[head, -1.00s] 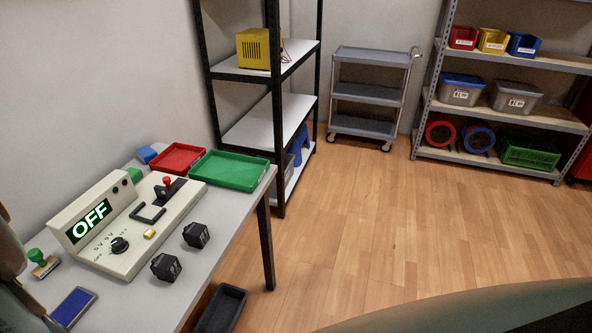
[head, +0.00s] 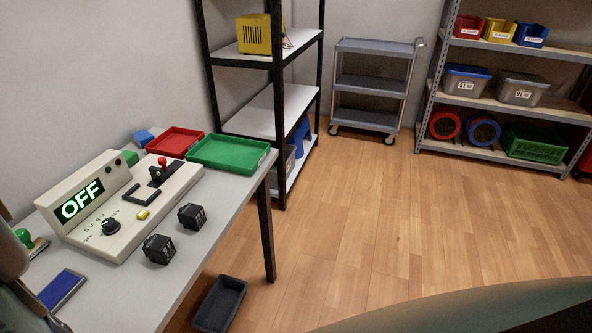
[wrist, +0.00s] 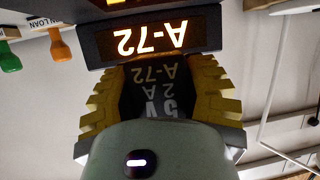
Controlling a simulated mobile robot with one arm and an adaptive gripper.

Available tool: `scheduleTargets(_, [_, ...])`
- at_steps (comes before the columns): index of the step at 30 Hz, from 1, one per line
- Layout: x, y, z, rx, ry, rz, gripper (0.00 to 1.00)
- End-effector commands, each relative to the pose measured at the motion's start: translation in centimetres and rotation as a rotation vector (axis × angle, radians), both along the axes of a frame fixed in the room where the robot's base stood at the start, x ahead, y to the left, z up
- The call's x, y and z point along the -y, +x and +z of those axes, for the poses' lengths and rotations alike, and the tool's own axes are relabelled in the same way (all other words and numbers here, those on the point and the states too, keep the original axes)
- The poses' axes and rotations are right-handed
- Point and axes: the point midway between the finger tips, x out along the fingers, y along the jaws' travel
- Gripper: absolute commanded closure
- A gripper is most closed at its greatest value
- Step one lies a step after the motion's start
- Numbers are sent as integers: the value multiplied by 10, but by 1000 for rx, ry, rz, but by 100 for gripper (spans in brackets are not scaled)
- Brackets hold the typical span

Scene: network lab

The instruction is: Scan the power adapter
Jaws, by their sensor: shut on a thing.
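In the wrist view, my gripper (wrist: 160,97) has its yellow fingers shut on a black power adapter (wrist: 158,92). The adapter's white label, upside down in the picture, reads 5V 2A A-72. Just beyond the adapter is a dark device (wrist: 93,46), its lit orange display (wrist: 150,38) reading A-72, also upside down. I cannot tell whether the adapter touches it. In the head view, two other black adapters (head: 158,249) (head: 191,216) sit on the table in front of a beige tester (head: 120,215) whose screen reads OFF. My gripper does not show there.
Red (head: 174,142) and green trays (head: 228,153) sit at the table's far end. A blue pad (head: 62,289) and a green-handled stamp (head: 26,238) are at the near left. A black bin (head: 221,303) stands on the floor. Open floor lies to the right.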

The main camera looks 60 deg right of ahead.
Motion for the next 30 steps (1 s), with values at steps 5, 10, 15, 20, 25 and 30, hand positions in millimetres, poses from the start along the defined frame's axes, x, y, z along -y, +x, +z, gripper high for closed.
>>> scheduleTargets(5, [2,1,2,2,1,-4,97])
scheduleTargets(10, [1,1,8,2,0,-4,97])
scheduleTargets(15, [0,1,25,3,1,-2,97])
scheduleTargets(20, [0,0,40,2,1,0,97])
scheduleTargets(25, [0,0,56,2,0,0,97])
scheduleTargets(30, [0,0,63,2,1,0,97])
